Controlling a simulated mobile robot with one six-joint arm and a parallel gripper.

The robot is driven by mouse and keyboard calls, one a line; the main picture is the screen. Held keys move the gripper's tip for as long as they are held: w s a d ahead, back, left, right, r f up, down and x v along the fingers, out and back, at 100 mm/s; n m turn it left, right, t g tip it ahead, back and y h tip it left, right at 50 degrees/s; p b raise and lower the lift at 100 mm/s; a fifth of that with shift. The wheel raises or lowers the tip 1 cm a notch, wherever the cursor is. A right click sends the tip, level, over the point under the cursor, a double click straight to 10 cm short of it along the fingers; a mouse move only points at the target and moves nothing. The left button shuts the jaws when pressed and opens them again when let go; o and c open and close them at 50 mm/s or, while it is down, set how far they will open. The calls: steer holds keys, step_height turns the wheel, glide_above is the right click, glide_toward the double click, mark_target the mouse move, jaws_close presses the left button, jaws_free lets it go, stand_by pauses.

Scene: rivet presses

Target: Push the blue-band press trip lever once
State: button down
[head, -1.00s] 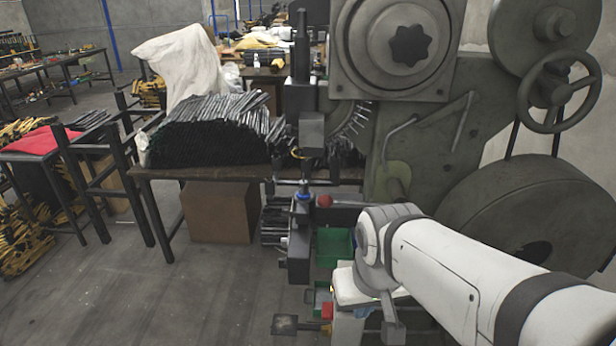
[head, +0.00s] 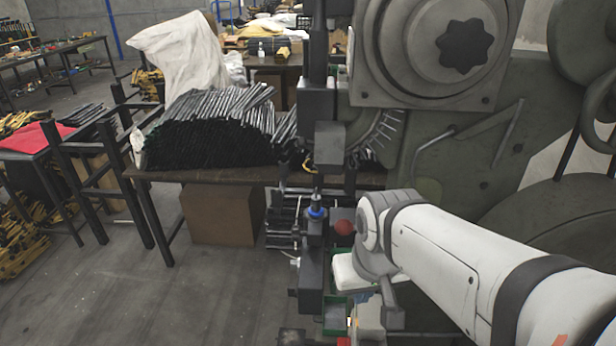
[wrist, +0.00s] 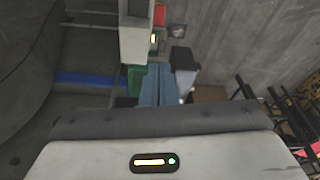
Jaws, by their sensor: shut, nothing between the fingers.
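A grey rivet press (head: 450,150) fills the right half of the head view. A blue ring (head: 316,212) shows on a dark upright part at its front. A red ball knob (head: 344,227), which looks like the trip lever's end, sits just right of it; my arm is close to its right, and I cannot tell whether they touch. A blue band (wrist: 95,79) crosses grey machinery in the wrist view. My gripper (wrist: 158,75) appears there as blue-grey fingers, shut and empty; my arm mostly hides it in the head view. No contact with the lever is visible.
A dark table (head: 152,172) with a heap of dark rods (head: 210,130) stands behind the press, a cardboard box (head: 218,213) under it. A green bin (head: 335,312) is low by the press, beside my arm. The floor at front left is clear.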

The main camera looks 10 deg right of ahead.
steer(key=shift+d+r, duration=0.1)
steer(key=shift+d, duration=0.05)
steer(key=w+r+m+p, duration=0.2)
steer(key=w+p, duration=0.2)
steer(key=w, duration=0.2)
steer(key=w+r+m+g+p, duration=0.1)
steer(key=w+r+m+p, duration=0.1)
steer(key=w+p, duration=0.3)
steer(key=w+r+m+p, duration=0.2)
steer(key=w+r+p, duration=0.1)
steer(key=w+p, duration=0.2)
steer(key=shift+w+d+r+m+g+h, duration=0.15)
steer(key=shift+w, duration=0.3)
steer(key=shift+w+d+r+m+g+h, duration=0.1)
steer(key=shift+w+d+m+g+h, duration=0.05)
steer(key=shift+w, duration=0.25)
steer(key=shift+f, duration=0.15)
